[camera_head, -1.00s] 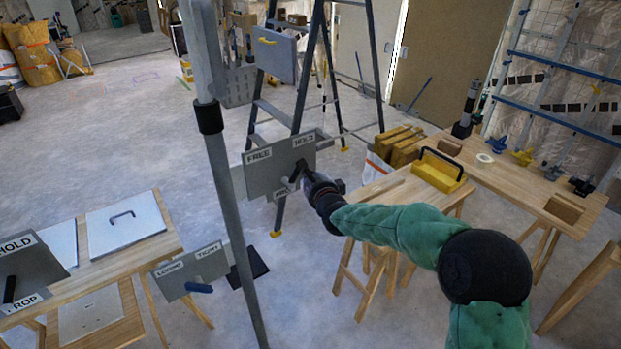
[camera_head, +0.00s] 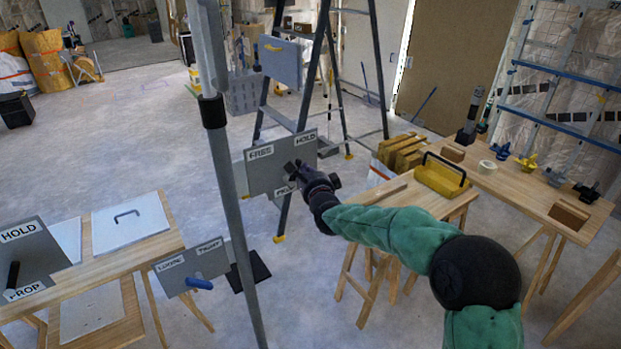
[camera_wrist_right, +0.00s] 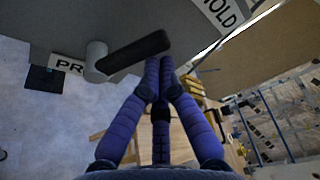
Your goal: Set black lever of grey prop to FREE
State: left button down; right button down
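The grey prop's plate (camera_head: 265,178) carries FREE at upper left, HOLD at upper right and a partly hidden PROP label below. It stands beside a grey pole (camera_head: 222,165). In the right wrist view, the black lever (camera_wrist_right: 133,53) sits on a round grey hub (camera_wrist_right: 96,60) and slants toward the HOLD label (camera_wrist_right: 222,10). My right gripper (camera_head: 294,170) is at the plate's right part. In the wrist view its purple fingers (camera_wrist_right: 160,66) are together, with nothing between them, tips close by the lever's free end. I cannot tell whether they touch it. My left gripper is out of view.
A LOOSE/TIGHT plate with a blue lever (camera_head: 199,283) is low at left. Another HOLD plate with a black lever (camera_head: 12,274) is at the far left edge. A stepladder (camera_head: 314,75) stands behind the prop. A workbench with a yellow toolbox (camera_head: 440,178) is at right.

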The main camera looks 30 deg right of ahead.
jog(key=shift+s+a+r+n+t+b, duration=0.1)
jog(key=shift+a+r+n+t+b, duration=0.2)
jog(key=shift+a+n+b, duration=0.95)
jog(key=shift+a+r+n+t+b, duration=0.1)
jog(key=shift+a+n+t+b, duration=0.5)
jog(key=shift+b, duration=1.15)
jog(key=shift+s+a+r+n+t+b, duration=0.15)
jog(key=shift+a+n+b, duration=0.55)
jog(key=shift+n+b, duration=0.65)
jog(key=shift+w+a, duration=0.1)
jog(key=shift+r, duration=0.1)
jog(key=s+d+p, duration=0.1)
jog(key=s, duration=0.8)
jog(key=shift+s+d, duration=0.15)
jog(key=shift+s, duration=0.05)
